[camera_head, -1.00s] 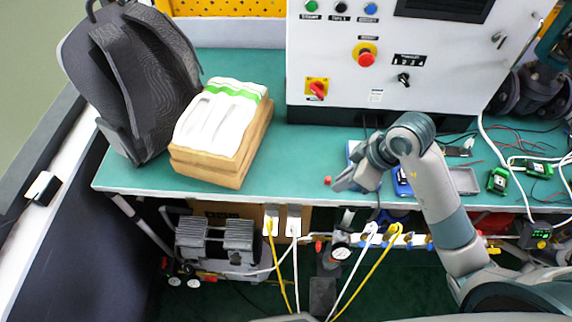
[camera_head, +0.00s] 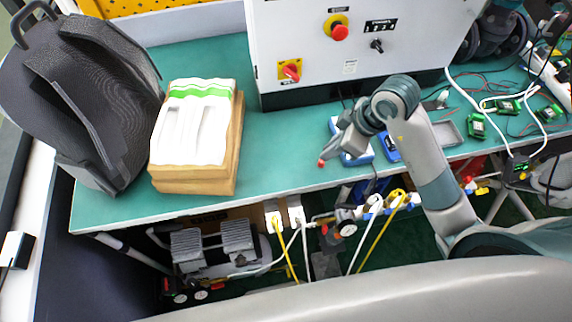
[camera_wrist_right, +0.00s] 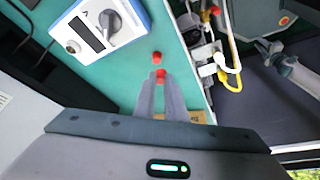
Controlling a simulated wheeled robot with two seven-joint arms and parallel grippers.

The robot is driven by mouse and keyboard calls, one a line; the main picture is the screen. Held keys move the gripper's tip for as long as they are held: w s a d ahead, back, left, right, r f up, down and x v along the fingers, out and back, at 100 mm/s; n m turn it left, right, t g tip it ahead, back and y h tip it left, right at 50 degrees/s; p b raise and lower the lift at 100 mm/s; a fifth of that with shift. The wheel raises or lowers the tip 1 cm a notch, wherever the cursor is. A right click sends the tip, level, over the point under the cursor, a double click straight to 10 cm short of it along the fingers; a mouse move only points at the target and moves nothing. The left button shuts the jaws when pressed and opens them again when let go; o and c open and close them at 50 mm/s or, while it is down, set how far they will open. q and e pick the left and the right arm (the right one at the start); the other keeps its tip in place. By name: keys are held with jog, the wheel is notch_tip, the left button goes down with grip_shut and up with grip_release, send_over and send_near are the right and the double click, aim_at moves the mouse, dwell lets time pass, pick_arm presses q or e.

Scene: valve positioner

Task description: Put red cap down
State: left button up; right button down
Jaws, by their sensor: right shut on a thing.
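A small red cap (camera_wrist_right: 161,76) is between the fingertips of my right gripper (camera_wrist_right: 161,84) in the right wrist view, with the fingers shut on it. A second small red piece (camera_wrist_right: 157,57) shows just past the fingertips, over the green table top; I cannot tell whether it touches the table. In the head view a red spot (camera_head: 321,162) shows at the tip of my right gripper (camera_head: 327,159), above the table's front part. I cannot tell which red piece that is. My left gripper is not in view.
A blue-and-white device with a knob (camera_wrist_right: 100,28) lies beside the gripper; in the head view it is partly behind my arm (camera_head: 358,156). The green table (camera_head: 285,150) is clear left of the gripper, up to a stacked box (camera_head: 195,180). A white control cabinet (camera_head: 350,65) stands behind.

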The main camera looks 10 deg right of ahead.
dwell(0.3)
jog(key=shift+w+a+r+n+p, duration=0.15)
jog(key=shift+a+r+n+p, duration=0.15)
jog(key=shift+a+n, duration=0.1)
jog(key=w+a+r+n+g+p, duration=0.1)
jog(key=a+n+g+p, duration=0.1)
jog(key=a+n, duration=0.2)
jog(key=w+a+r+n+g+p, duration=0.1)
jog(key=a+r+n+g+p, duration=0.1)
jog(key=a+n, duration=0.3)
jog(key=shift+w+r+n+y+p, duration=0.15)
jog(key=shift+w+n+y+p, duration=0.15)
jog(key=shift+n+p, duration=0.6)
jog(key=shift+f+p, duration=0.9)
jog(key=shift+f, duration=2.2)
